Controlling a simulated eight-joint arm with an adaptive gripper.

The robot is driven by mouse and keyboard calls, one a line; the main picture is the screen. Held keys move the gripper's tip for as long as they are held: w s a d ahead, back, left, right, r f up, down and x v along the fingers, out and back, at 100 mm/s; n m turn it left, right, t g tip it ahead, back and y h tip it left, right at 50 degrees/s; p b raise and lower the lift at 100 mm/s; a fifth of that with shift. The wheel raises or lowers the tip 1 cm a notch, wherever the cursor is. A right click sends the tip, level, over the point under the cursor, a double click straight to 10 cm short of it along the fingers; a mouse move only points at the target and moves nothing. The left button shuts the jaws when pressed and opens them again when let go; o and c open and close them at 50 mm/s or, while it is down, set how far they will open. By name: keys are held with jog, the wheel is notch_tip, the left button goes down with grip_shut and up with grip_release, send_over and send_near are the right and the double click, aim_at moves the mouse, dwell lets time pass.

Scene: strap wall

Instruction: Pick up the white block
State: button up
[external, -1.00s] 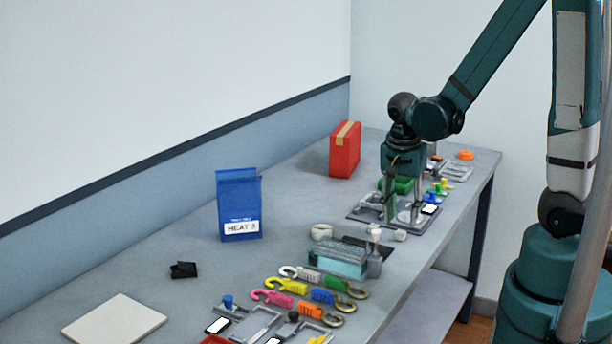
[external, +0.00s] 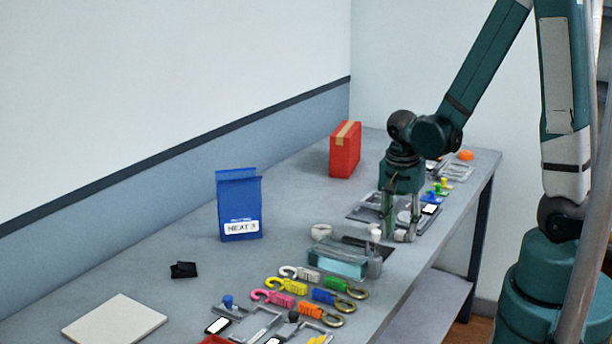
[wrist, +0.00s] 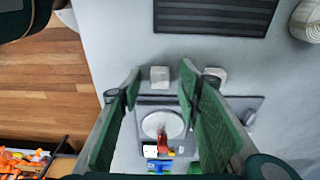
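A small off-white block (wrist: 159,76) lies on the grey table in the wrist view, in the gap between my two fingertips and apart from both as far as I can see. In the external view the white block (external: 401,236) shows low between the fingers, partly hidden. My gripper (external: 400,234) points down over it, with its fingertips close to table height. In the wrist view my gripper (wrist: 159,82) is open, green pads facing each other, with nothing held. A second pale block (wrist: 216,73) sits just right of the right finger, partly covered by it.
A grey tray (wrist: 240,101) with a white disc (wrist: 162,124) lies beyond the block. A dark ribbed mat (wrist: 215,14), a round pale piece (wrist: 306,20) and a white-capped bottle (external: 375,258) are close by. The table's front edge drops to the floor at left in the wrist view.

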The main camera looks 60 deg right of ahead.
aim_at(403, 234)
jog(key=shift+c, duration=0.4)
jog(key=c, duration=0.7)
jog(key=shift+r, duration=0.15)
jog(key=shift+r+p, duration=1.1)
jog(key=shift+r, duration=3.75)
